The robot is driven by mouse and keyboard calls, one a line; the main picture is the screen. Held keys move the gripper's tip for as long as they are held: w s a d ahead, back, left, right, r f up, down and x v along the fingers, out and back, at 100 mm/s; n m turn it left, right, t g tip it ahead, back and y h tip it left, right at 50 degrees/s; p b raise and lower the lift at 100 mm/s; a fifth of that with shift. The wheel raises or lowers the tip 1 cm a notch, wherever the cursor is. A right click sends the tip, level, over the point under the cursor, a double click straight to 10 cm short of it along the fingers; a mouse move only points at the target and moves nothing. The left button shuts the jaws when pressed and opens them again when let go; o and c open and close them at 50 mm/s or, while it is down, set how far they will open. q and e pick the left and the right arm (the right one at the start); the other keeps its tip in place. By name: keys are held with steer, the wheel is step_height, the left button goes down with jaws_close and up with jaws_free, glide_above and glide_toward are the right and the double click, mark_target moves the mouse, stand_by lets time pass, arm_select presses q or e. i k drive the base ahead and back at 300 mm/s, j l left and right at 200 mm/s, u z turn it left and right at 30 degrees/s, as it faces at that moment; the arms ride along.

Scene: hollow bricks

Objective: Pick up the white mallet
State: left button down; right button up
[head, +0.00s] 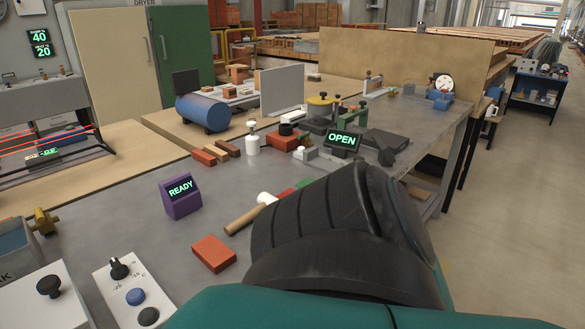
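The white mallet lies on the grey bench, left of the black joint of my arm. Its tan wooden handle (243,220) points toward the lower left. Part of its white head (266,198) shows at the handle's upper right end; the rest cannot be made out clearly beside the arm. My teal and black arm fills the lower right foreground and covers part of the bench. Neither gripper can be made out in the head view.
An orange-red brick (213,253) lies in front of the mallet. A purple READY display (180,195) stands to its left. A white bottle (252,141), red and green blocks and an OPEN display (342,141) are behind. A knob panel (128,292) is at the front left.

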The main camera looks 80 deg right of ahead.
mark_target(264, 199)
steer(key=z, duration=2.3)
steer(key=u, duration=0.85)
steer(key=l+u, duration=0.35)
steer(key=k+l+u, duration=0.1)
steer(key=u, duration=0.2)
steer(key=k+l+u, duration=0.1)
steer(key=l+u, duration=0.25)
steer(key=j, duration=0.05)
